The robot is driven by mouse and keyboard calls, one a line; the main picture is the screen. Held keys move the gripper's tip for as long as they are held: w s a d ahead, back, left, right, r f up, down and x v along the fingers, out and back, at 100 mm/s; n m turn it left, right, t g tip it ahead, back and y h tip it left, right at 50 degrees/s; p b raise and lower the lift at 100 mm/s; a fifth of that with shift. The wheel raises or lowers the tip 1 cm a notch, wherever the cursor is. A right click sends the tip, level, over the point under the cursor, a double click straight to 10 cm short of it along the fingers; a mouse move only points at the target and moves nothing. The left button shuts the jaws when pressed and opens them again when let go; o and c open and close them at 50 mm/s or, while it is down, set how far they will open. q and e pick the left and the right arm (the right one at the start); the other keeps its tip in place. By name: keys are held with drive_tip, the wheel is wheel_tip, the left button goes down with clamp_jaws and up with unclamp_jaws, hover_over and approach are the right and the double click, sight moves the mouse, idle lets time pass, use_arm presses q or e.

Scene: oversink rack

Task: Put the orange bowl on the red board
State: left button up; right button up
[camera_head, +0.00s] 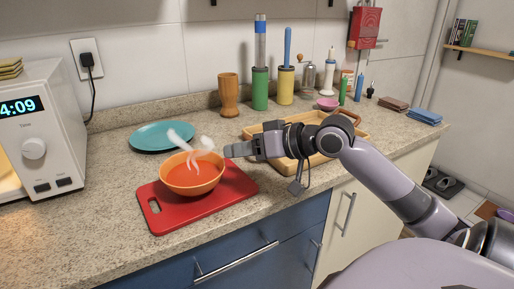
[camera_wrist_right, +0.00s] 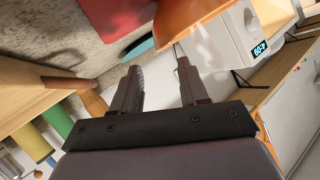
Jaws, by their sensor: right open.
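The orange bowl (camera_head: 192,176) sits upright on the red board (camera_head: 217,203), near its middle, with steam above it. Its side also shows at the top of the right wrist view (camera_wrist_right: 180,18), next to part of the red board (camera_wrist_right: 112,14). My right gripper (camera_head: 229,150) comes in from the right, with its fingertips just beside the bowl's right rim. In the right wrist view its two fingers (camera_wrist_right: 158,88) are apart, with nothing between them, and the bowl lies just beyond them. My left gripper is not in view.
A teal plate (camera_head: 163,136) lies behind the bowl. A white microwave (camera_head: 40,130) stands at the left. A wooden tray (camera_head: 262,130) sits beneath and behind my right arm. Several upright containers, including a green one (camera_head: 260,90), line the wall. The counter front left is clear.

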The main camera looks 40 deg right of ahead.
drive_tip(key=shift+v, duration=1.75)
